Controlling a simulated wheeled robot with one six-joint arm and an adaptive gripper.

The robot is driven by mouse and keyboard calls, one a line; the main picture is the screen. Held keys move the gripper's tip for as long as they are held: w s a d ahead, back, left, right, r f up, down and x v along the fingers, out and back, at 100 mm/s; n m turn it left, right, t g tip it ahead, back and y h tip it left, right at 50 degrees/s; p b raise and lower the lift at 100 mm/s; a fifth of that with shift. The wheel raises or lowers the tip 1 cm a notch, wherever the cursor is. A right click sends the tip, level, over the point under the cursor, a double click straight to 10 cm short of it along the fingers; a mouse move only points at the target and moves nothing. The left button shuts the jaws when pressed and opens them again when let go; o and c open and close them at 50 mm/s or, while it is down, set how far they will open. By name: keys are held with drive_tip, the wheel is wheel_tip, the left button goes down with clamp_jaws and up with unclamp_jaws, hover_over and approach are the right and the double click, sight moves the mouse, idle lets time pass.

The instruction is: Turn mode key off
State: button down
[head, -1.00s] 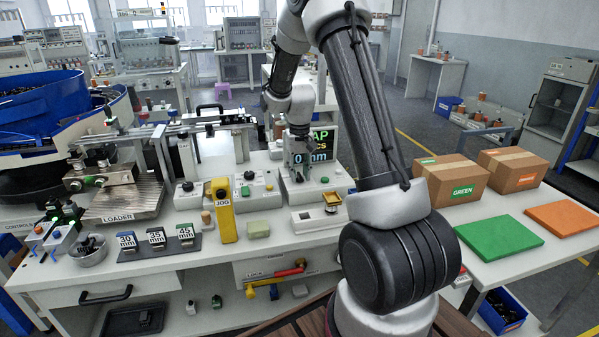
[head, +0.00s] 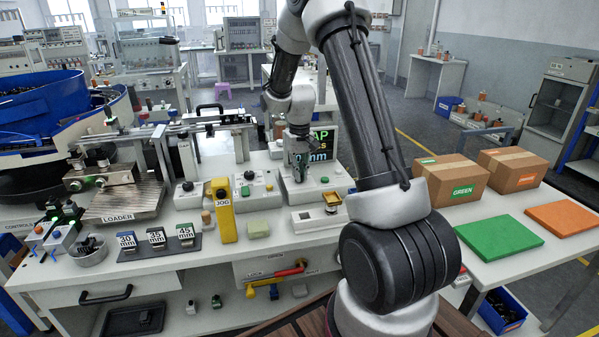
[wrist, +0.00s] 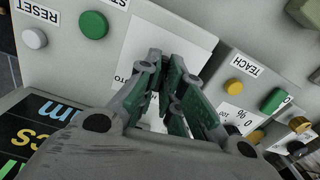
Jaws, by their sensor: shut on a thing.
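My gripper (head: 300,177) is over the top of the grey control console (head: 335,184), in front of its display (head: 324,145). In the wrist view, the fingers of my gripper (wrist: 165,73) are close together at a white label plate (wrist: 172,32) on the console. Its lettering is partly covered, with "TO" showing. The mode key is hidden between the fingers, which are shut on it. Its angle cannot be told.
Beside the fingers are a green button (wrist: 93,25), a white button (wrist: 34,38) and a yellow button (wrist: 234,87) by the TEACH label. A yellow JOG pendant (head: 223,210) stands to the left. Green and orange mats lie to the right.

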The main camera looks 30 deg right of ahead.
drive_tip(key=n, duration=0.4)
drive_tip(key=shift+n, duration=1.7)
drive_tip(key=c, duration=1.6)
unclamp_jaws()
drive_tip(key=shift+o, duration=0.2)
wheel_tip(320, 180, up, 12)
